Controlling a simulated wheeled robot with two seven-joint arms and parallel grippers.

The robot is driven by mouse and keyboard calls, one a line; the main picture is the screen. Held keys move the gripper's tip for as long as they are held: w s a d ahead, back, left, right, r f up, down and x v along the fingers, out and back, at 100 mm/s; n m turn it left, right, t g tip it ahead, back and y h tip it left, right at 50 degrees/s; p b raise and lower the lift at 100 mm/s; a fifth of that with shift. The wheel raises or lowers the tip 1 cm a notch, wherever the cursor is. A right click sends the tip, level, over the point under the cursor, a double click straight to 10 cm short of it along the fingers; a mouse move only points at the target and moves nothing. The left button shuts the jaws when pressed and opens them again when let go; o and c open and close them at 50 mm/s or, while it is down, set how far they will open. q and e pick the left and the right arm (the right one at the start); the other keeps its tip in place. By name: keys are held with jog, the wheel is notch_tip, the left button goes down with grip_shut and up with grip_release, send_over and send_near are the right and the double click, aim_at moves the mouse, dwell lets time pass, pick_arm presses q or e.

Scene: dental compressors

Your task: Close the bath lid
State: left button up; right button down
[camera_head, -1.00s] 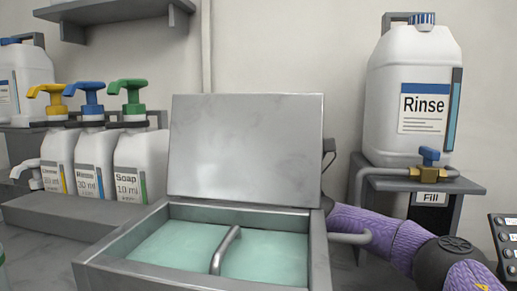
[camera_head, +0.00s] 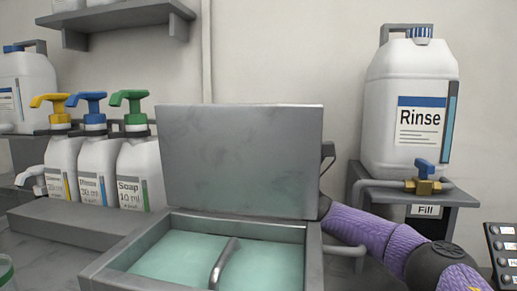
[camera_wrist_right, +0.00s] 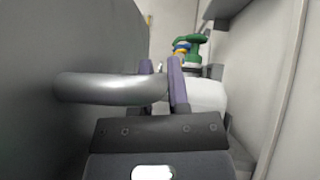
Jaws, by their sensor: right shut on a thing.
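The bath (camera_head: 120,262) is a grey metal box with pale green liquid and a curved metal bar across its middle. Its lid (camera_head: 240,160) is open, standing nearly upright at the back edge. My right arm reaches behind the lid from the right, so the lid hides its gripper in the head view. In the right wrist view my right gripper (camera_wrist_right: 161,80) is shut on a grey bar-shaped handle (camera_wrist_right: 95,88) on the lid's dark face (camera_wrist_right: 60,45). My left gripper is not in view.
A Rinse jug (camera_head: 412,110) stands on a stand at the right, with a blue-handled tap (camera_head: 425,176). Several pump bottles, including Soap (camera_head: 140,175), stand at the left. A button panel (camera_head: 503,252) is at the far right. Space above the bath is clear.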

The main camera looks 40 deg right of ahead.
pick_arm(q)
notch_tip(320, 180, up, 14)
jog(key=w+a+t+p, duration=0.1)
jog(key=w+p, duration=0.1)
jog(key=p, duration=1.2)
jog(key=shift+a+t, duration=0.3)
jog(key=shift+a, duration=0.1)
pick_arm(e)
jog(key=s+a+f+n+g+h, duration=0.2)
jog(key=s+a+n+g, duration=0.2)
jog(key=n+g, duration=0.3)
jog(key=s+a+f+n+g+h, duration=0.1)
jog(key=s+a+n+g, duration=0.4)
jog(key=n, duration=0.9)
jog(key=shift+a+f+n+g+h, duration=0.35)
jog(key=shift+a+f+g, duration=0.4)
jog(key=shift+g, duration=0.45)
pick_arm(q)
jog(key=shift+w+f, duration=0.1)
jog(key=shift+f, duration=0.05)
pick_arm(e)
jog(key=shift+f, duration=0.15)
jog(key=c, duration=0.6)
grip_release()
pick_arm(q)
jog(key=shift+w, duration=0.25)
